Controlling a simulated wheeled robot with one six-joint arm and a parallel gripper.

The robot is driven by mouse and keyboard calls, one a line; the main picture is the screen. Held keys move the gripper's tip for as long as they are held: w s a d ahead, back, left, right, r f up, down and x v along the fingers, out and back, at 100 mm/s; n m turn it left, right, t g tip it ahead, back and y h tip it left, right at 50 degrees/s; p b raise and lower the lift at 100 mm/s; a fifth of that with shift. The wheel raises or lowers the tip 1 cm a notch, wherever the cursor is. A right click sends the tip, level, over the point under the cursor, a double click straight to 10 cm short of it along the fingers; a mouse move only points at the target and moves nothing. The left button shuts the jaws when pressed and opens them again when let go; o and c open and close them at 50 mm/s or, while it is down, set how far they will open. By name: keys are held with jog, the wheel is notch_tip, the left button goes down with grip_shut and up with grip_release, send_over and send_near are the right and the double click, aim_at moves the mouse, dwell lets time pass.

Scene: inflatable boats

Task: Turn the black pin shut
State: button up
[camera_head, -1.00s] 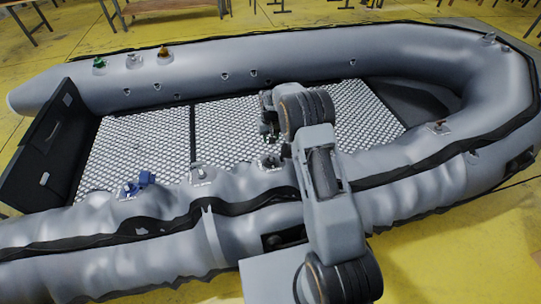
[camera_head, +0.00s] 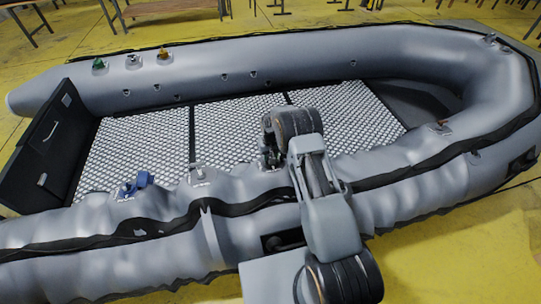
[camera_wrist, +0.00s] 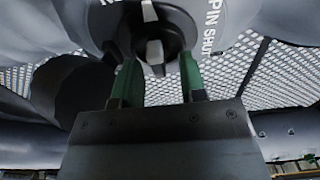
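The black pin (camera_wrist: 172,28) shows in the wrist view at the top middle as a dark round fitting with pale grey tabs. The words "PIN SHUT" are printed on the grey surface to its right. My gripper (camera_wrist: 158,64) has two green fingers standing apart, one on each side below the fitting. A pale tab shows in the gap between them; I cannot tell if either finger touches it. In the head view my gripper (camera_head: 268,140) is over the near tube's inner edge, by the fitting's plate (camera_head: 271,163), and mostly hidden by my wrist.
The grey inflatable boat (camera_head: 400,205) fills the head view. A blue fitting (camera_head: 143,179) and a pale fitting (camera_head: 197,174) sit left along the near tube, an orange one (camera_head: 441,126) to the right. Green (camera_head: 99,64) and orange (camera_head: 164,53) fittings sit on the far tube.

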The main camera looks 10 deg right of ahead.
jog(key=shift+c, duration=0.4)
grip_shut()
jog(key=shift+m, duration=0.3)
jog(key=m+b, duration=0.2)
jog(key=m, duration=0.1)
jog(key=shift+f+m+h, duration=0.15)
jog(key=shift+m+h, duration=0.15)
jog(key=shift+h, duration=0.1)
jog(key=m+b, duration=0.2)
jog(key=m, duration=0.2)
jog(key=shift+d+g+h+b, duration=0.1)
jog(key=shift+g+h+b, duration=0.2)
jog(key=shift+h+b, duration=0.1)
jog(key=m+b, duration=0.1)
jog(key=m, duration=0.3)
jog(key=shift+s+m+g+b, duration=0.1)
jog(key=shift+m+g+b, duration=0.2)
jog(key=shift+m+b, duration=0.1)
jog(key=m, duration=0.2)
jog(key=m+g+b, duration=0.1)
jog(key=m, duration=0.1)
jog(key=shift+s+d+r+m+h, duration=0.1)
jog(key=shift+r+m+h, duration=0.1)
jog(key=shift+m+h, duration=0.15)
